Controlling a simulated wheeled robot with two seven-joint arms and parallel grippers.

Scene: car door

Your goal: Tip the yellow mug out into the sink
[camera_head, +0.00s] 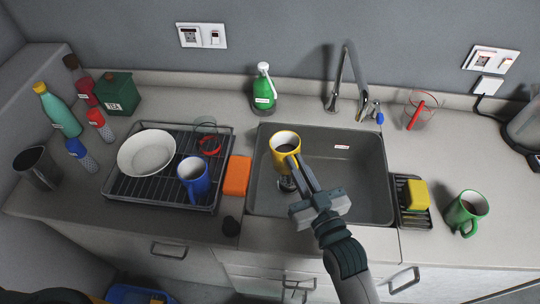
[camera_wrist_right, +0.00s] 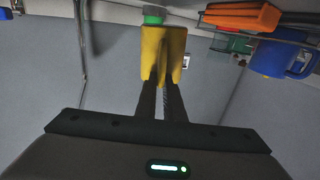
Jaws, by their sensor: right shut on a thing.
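The yellow mug (camera_head: 284,146) is upright over the left part of the grey sink (camera_head: 345,190), with dark contents showing inside its rim. My right gripper (camera_head: 293,165) is shut on the mug's handle, on the near right side of the mug. In the right wrist view the yellow mug (camera_wrist_right: 163,50) shows beyond the two fingers, which meet its handle. The mug appears to be held above the sink floor; the drain (camera_head: 288,184) is partly hidden below it. My left gripper is not in view.
A faucet (camera_head: 345,80) rises behind the sink. A sponge holder (camera_head: 412,210) and green mug (camera_head: 465,212) stand on the right.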

